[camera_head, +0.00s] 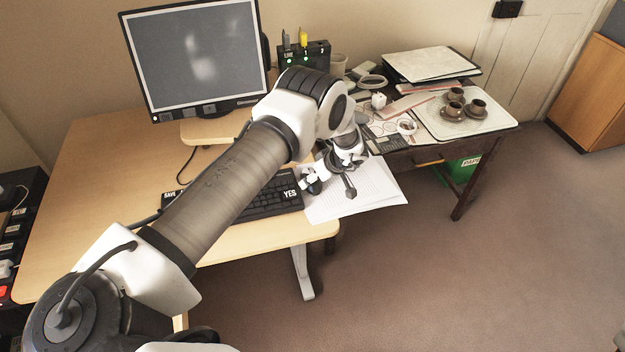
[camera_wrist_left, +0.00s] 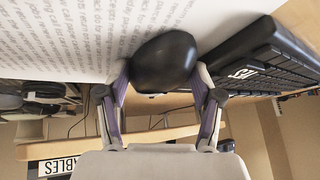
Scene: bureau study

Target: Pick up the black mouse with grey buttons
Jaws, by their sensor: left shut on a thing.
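The black mouse (camera_wrist_left: 163,60) is between the two fingers of my left gripper (camera_wrist_left: 160,78) in the wrist view, and the fingers are shut on it from both sides. Its surface looks plain dark from here; grey buttons do not show. In the head view my left gripper (camera_head: 331,178) points down at the left edge of the printed paper, beside the keyboard, and the mouse is mostly hidden there by the fingers. I cannot tell whether the mouse touches the paper or is just above it. My right gripper is not in view.
The black keyboard (camera_head: 262,200) lies close to the left of the gripper, and the white printed paper (camera_head: 362,198) lies under and right of it. A monitor (camera_head: 196,55) stands behind. A side table holds a tray (camera_head: 432,124) with brown cups (camera_head: 478,107).

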